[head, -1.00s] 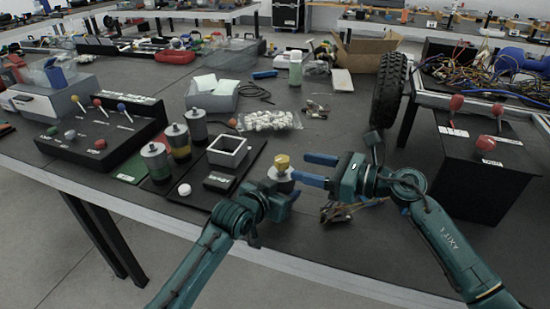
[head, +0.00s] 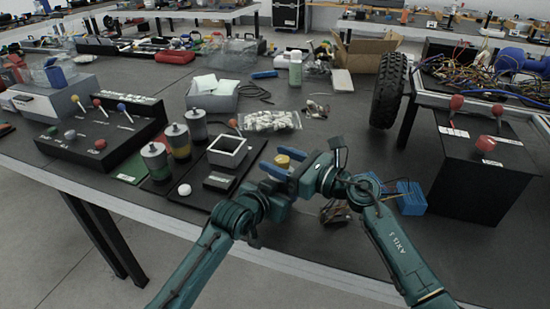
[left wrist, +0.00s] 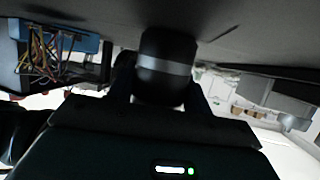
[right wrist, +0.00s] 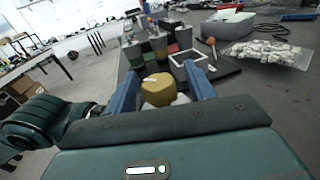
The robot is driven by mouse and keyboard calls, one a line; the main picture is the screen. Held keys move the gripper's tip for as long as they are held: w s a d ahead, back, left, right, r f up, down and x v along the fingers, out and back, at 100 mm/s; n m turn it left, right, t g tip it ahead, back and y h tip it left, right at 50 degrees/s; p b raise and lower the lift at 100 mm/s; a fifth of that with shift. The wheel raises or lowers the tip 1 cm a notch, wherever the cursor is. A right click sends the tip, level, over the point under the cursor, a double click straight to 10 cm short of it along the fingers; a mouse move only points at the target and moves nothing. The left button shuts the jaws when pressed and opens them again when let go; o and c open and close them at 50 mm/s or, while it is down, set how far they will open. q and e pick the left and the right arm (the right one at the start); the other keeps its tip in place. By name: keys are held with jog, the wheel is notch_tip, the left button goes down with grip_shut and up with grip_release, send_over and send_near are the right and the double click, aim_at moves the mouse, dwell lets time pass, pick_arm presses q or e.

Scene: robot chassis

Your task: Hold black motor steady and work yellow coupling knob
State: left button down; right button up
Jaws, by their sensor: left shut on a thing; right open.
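The black motor (left wrist: 167,68), a dark cylinder with a silver band, shows in the left wrist view between the fingers of my left gripper (left wrist: 165,95), which is shut on it. The arms largely hide the motor in the head view. The yellow coupling knob (head: 282,160) sits on top of it, above my left gripper (head: 268,192). My right gripper (right wrist: 162,78) is open, its blue fingers on either side of the yellow knob (right wrist: 158,90) in the right wrist view. Gaps show beside the knob; contact is not clear.
Several grey-topped cylinders stand farther left. A bag of white pieces (head: 270,121) lies behind. A blue box (head: 411,197) with wires is at right.

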jog(key=shift+w+a, duration=0.35)
jog(key=shift+a, duration=0.3)
jog(key=shift+c, duration=0.4)
jog(key=c, duration=0.9)
